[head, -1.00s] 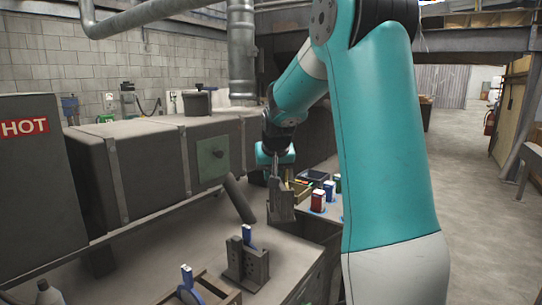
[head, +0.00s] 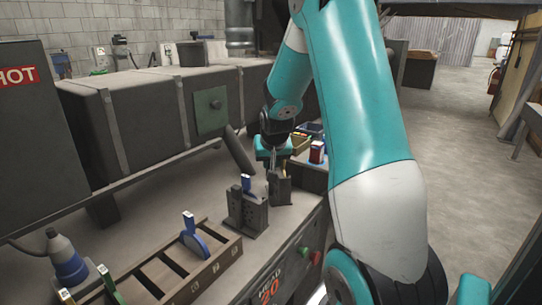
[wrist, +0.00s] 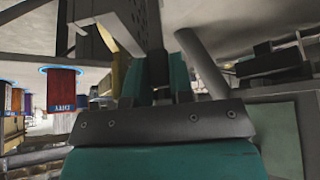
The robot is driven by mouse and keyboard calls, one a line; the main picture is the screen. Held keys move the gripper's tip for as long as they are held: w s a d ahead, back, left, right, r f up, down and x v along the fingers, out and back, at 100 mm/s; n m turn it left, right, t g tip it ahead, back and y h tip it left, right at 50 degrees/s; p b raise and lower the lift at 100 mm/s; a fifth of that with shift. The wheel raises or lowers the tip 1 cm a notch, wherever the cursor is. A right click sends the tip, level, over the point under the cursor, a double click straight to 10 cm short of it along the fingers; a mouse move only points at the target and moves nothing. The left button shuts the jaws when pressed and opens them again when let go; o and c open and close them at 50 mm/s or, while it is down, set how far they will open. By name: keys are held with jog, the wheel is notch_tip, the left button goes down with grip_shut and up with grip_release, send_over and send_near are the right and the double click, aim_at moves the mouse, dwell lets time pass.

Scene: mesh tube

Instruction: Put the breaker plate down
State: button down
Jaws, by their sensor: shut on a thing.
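My gripper (head: 273,165) is shut on a grey slab-like piece, which I take to be the breaker plate (head: 280,189). It hangs below the fingers, low over the bench (head: 275,225), just right of and behind a dark slotted stand (head: 250,213). I cannot tell whether its lower edge touches the bench. In the wrist view my fingers (wrist: 160,75) show from behind, and a grey perforated face of the piece (wrist: 92,15) shows at the top. The stand holds a blue piece with a white tag (head: 247,184).
A red container (head: 317,152) stands behind right of my gripper. The grey machine housing (head: 140,118) and a slanting dark tube (head: 239,153) stand to the left.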

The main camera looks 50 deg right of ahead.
jog(key=shift+f, duration=0.1)
jog(key=c, duration=1)
grip_release()
